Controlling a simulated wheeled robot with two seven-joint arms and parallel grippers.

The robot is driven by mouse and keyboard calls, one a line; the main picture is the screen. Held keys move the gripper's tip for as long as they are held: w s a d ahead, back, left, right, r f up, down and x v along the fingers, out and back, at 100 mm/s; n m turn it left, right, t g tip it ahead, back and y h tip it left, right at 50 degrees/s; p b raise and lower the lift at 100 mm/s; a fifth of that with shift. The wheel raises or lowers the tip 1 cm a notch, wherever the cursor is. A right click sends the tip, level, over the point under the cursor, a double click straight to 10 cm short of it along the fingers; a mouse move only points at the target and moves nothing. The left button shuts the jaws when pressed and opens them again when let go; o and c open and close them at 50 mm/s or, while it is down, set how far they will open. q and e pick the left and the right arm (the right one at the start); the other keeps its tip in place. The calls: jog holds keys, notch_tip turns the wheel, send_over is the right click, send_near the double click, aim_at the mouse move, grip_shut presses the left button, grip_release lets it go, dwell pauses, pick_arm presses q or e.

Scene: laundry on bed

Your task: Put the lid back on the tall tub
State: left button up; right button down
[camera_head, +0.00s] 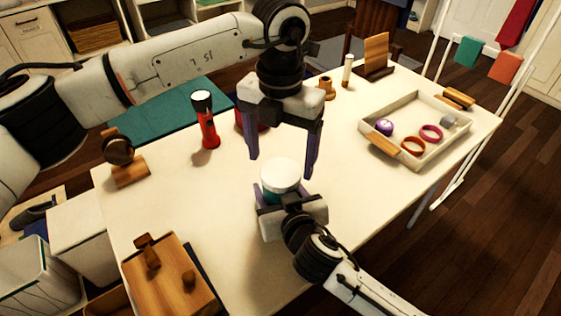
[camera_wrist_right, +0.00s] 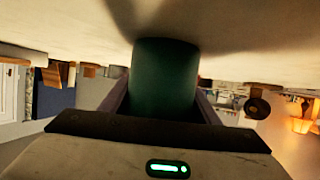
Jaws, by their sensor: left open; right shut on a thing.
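The tall tub (camera_head: 270,197) is dark teal and stands upright near the middle of the white table. It also shows in the right wrist view (camera_wrist_right: 165,80), between the fingers. A white round lid (camera_head: 280,172) is on top of it; I cannot tell how firmly it is seated. My right gripper (camera_head: 284,200) comes from the front and is shut on the tub's side. My left gripper (camera_head: 282,165) points down above the tub, open and empty, with its fingers apart on either side of the lid. The right wrist view does not show the lid.
A red flashlight (camera_head: 206,120) stands left of my left gripper. A tray (camera_head: 448,142) with rings and small items lies at right. A wooden board (camera_head: 165,280) is at the front left, and a wooden stand (camera_head: 130,172) at the left edge. Bare table lies around the tub.

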pick_arm(q)
jog(key=shift+r, duration=0.9)
jog(key=shift+c, duration=0.2)
notch_tip(320, 180, up, 4)
jog(key=shift+f+m, duration=0.25)
jog(key=shift+m, duration=0.35)
jog(key=shift+f, duration=0.1)
jog(key=shift+f, duration=3.95)
